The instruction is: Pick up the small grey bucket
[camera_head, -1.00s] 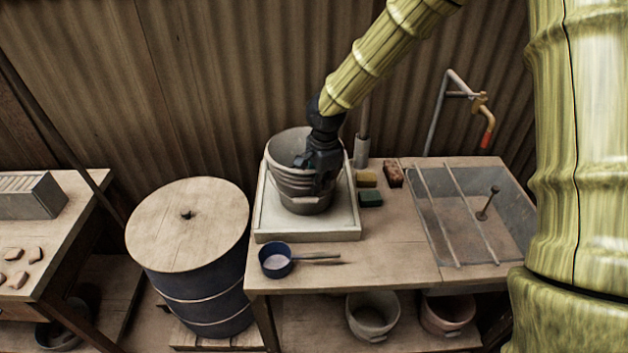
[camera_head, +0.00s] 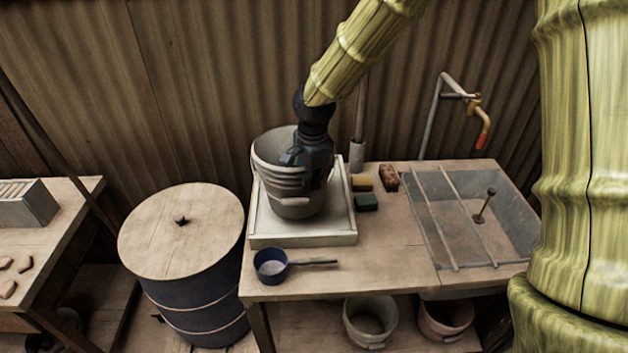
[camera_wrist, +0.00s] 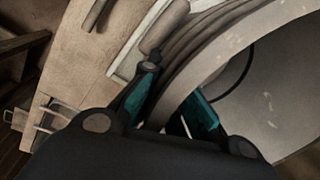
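The grey bucket (camera_head: 276,181) has raised bands and a pale lip, and is at the white square tray (camera_head: 303,240) on the workbench. I cannot tell whether its base touches the tray. My gripper (camera_head: 305,165) is at the bucket's right side, at the rim. In the wrist view my gripper (camera_wrist: 172,106) has one teal-padded finger outside and one inside the bucket wall (camera_wrist: 185,75). The fingers appear closed on the wall. Most of the bucket's right side is hidden behind my gripper.
A blue ladle (camera_head: 270,267) lies in front of the tray. A yellow sponge (camera_head: 361,183), a green block (camera_head: 366,203) and a brick (camera_head: 389,178) lie right of it. A sink (camera_head: 470,215) is further right, a lidded drum (camera_head: 180,230) left. Two buckets stand below.

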